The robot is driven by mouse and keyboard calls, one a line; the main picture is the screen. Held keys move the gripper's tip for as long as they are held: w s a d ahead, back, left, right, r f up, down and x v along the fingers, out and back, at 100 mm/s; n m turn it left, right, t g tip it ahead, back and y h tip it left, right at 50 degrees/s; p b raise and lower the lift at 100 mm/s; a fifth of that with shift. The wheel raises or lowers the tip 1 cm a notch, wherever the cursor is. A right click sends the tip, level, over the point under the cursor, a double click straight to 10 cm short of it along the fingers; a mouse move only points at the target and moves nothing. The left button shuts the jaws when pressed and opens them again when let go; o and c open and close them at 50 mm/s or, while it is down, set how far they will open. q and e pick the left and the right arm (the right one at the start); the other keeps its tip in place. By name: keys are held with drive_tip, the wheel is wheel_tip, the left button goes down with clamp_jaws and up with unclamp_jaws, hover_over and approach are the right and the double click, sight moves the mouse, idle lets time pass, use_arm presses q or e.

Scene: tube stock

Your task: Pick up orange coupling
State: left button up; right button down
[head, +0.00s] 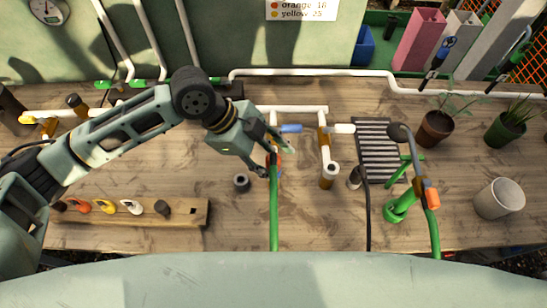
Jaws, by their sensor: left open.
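My left gripper (277,159) is open, its fingers pointing right and down over the top of an upright green tube (274,215). An orange piece (274,160) at the top of this tube shows between or just behind the fingers; I cannot tell whether they touch it. Another orange piece (432,198) sits on a green curved tube at the right. An orange fitting (83,206) also lies on the wooden rack (185,217) at the left. I cannot tell for certain which is the coupling meant. My right gripper is not in view.
White pipes with a blue section (291,128) stand just behind the gripper. A dark ring (241,183) and a white upright pipe end (330,172) are close by. A ribbed dark mat (378,135), plant pots (435,128) and a white pot (498,199) occupy the right.

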sight(274, 153)
use_arm(q)
drive_tip(key=shift+s, duration=0.1)
clamp_jaws()
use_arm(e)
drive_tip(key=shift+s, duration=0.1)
use_arm(q)
drive_tip(key=shift+r, duration=0.1)
